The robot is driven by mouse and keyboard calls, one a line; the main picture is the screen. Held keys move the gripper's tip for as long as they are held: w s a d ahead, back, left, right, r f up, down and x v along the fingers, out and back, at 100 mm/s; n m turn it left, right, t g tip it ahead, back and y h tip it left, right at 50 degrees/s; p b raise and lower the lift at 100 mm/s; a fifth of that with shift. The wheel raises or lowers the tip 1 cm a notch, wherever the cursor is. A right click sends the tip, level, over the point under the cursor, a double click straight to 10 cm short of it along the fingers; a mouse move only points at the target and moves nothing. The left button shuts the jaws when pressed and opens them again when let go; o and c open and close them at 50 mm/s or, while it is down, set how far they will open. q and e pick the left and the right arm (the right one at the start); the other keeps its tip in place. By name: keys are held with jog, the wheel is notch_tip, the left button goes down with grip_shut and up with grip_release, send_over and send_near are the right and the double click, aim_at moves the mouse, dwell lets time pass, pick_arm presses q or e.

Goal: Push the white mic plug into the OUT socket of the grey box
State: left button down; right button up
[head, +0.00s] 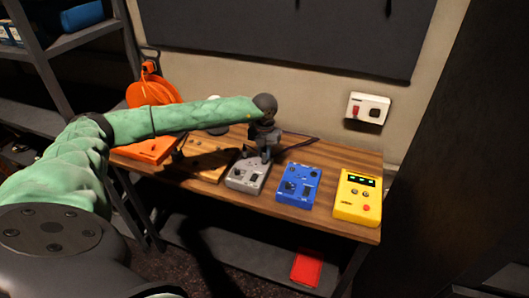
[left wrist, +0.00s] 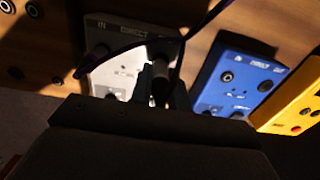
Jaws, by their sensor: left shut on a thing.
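The grey box (head: 243,179) stands on the wooden desk, left of the blue box. In the left wrist view, the labels IN and DIRECT show on the grey box (left wrist: 112,72); the OUT label and its socket are hidden behind my gripper and the plug. My left gripper (head: 265,158) points down over the box's back part. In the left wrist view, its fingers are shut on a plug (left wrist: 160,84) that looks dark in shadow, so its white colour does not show. I cannot tell whether its tip is inside the socket. My right gripper is not in view.
A blue box (head: 298,186) and a yellow box (head: 357,197) stand to the right on the desk. Dark cables (left wrist: 190,38) cross near the plug. A wooden board (head: 207,160) and an orange box (head: 150,150) lie to the left.

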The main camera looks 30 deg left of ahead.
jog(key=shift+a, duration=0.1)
pick_arm(q)
jog(key=shift+f, duration=0.1)
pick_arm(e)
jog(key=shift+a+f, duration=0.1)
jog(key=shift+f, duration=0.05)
pick_arm(q)
jog(key=shift+b, duration=0.6)
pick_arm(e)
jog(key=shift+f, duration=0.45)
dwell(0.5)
pick_arm(q)
jog(key=shift+f, duration=0.15)
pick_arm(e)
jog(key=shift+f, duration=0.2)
pick_arm(q)
jog(key=c, duration=1.3)
grip_release()
jog(key=shift+o, duration=0.2)
